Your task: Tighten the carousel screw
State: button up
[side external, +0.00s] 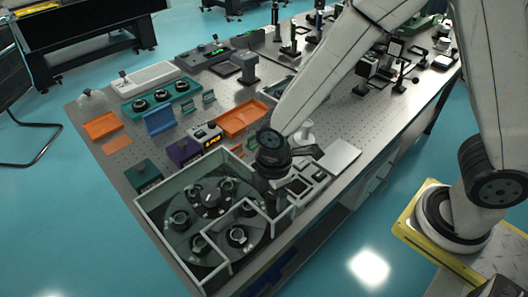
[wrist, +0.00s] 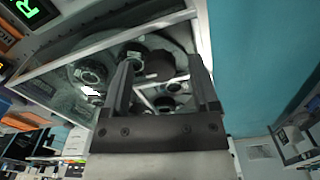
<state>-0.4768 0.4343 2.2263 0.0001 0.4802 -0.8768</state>
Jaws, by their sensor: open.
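The carousel (side external: 190,240) is a dark round plate with several round mounts on it, inside a low clear-walled enclosure (side external: 142,212) at the table's near left corner. A dark central knob (side external: 210,198) with a small white mark stands on it; I cannot tell for sure which part is the screw. My gripper (side external: 274,184) is at the enclosure's right side in the side view, its fingertips hard to make out. In the wrist view my gripper (wrist: 160,72) has its two fingers apart, nothing held between them. The carousel (wrist: 185,50) shows beyond and between the fingers, with a dark round knob (wrist: 160,65).
Orange trays (side external: 242,119), a purple box with a lit display (side external: 186,151) and a dark green box (side external: 143,174) stand behind the enclosure. A flat grey plate (side external: 340,158) lies to the right. The enclosure's walls and inner partition (side external: 238,208) border the carousel.

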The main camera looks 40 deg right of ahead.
jog(key=shift+r, duration=0.1)
jog(key=shift+r, duration=3.85)
jog(key=s+d+f+m+t, duration=0.1)
jog(key=s+d+m+t, duration=0.1)
jog(key=d+m, duration=1.3)
jog(key=shift+s+d+f+m+t, duration=0.15)
jog(key=shift+d+m+t, duration=0.15)
jog(key=shift+d, duration=0.1)
